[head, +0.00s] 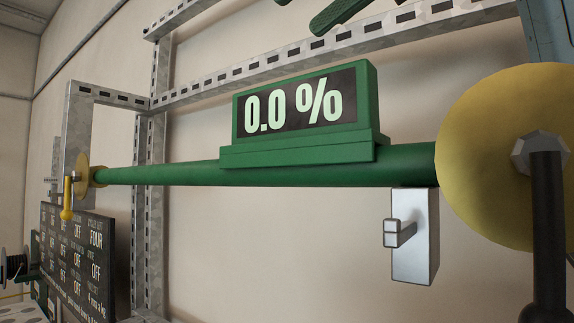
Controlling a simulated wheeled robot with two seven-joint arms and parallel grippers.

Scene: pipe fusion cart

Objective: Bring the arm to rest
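Neither of my grippers nor my arms can be made out in the head view. A green horizontal pipe (160,173) runs across the view. A green display box (367,105) sits on the pipe and reads 0.0 %. A large yellow disc (480,150) is at the pipe's right end, with a metal hex hub and a dark handle (549,220) hanging down from it. A smaller yellow disc (82,175) is at the left end, with a small yellow handle (67,205) pointing down.
A perforated grey metal frame (157,200) stands behind the pipe. A pale plate with a short peg (415,255) is below the pipe. A dark board with white text (80,255) is at lower left. A dark green part (340,18) shows at the top edge.

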